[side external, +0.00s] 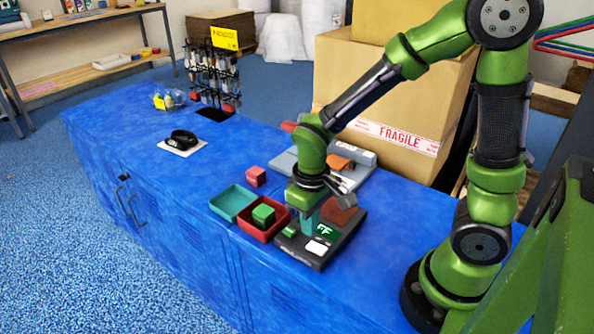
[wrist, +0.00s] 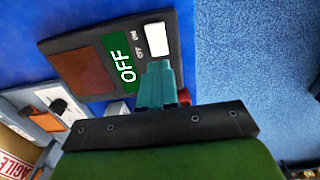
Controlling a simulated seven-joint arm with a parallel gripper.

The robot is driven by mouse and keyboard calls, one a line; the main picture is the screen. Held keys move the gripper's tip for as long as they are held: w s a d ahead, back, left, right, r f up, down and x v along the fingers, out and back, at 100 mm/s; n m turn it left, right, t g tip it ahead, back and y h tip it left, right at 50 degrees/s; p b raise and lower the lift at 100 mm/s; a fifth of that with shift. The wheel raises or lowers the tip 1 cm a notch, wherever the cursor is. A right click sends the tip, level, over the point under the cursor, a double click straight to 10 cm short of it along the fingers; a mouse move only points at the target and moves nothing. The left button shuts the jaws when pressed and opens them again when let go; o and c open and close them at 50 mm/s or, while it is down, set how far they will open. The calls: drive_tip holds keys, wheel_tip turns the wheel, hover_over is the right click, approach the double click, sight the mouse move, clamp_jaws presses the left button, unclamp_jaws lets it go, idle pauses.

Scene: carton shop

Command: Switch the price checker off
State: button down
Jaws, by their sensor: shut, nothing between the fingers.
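The price checker (side external: 312,262) is a dark, flat device near the front of the blue counter. It has a brown panel (side external: 338,216), a green display (side external: 326,232) and a white key (side external: 317,247). In the wrist view the fingertips (wrist: 157,66) appear beside the display, just short of the white key. I cannot tell whether they touch the device.
A red tray (side external: 247,229) holding a green cube (side external: 264,214) and a teal tray (side external: 226,208) stand left of the device. A red cube (side external: 256,176) lies behind them. A grey machine (side external: 284,163) and tall cartons (side external: 390,100) stand behind. The counter's left middle is mostly clear.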

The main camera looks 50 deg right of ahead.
wheel_tip(320, 180, up, 4)
drive_tip(key=shift+f, duration=0.15)
idle(0.3)
drive_tip(key=shift+f, duration=0.1)
drive_tip(key=s+d+r+m+t+y, duration=0.1)
drive_tip(key=s+r+m+t, duration=0.1)
drive_tip(key=r, duration=0.5)
drive_tip(key=s+d+r+m+t+y, duration=0.1)
drive_tip(key=s+r+m+t, duration=0.1)
drive_tip(key=r+t, duration=0.3)
drive_tip(key=shift+v, duration=1.05)
drive_tip(key=shift+a, duration=0.2)
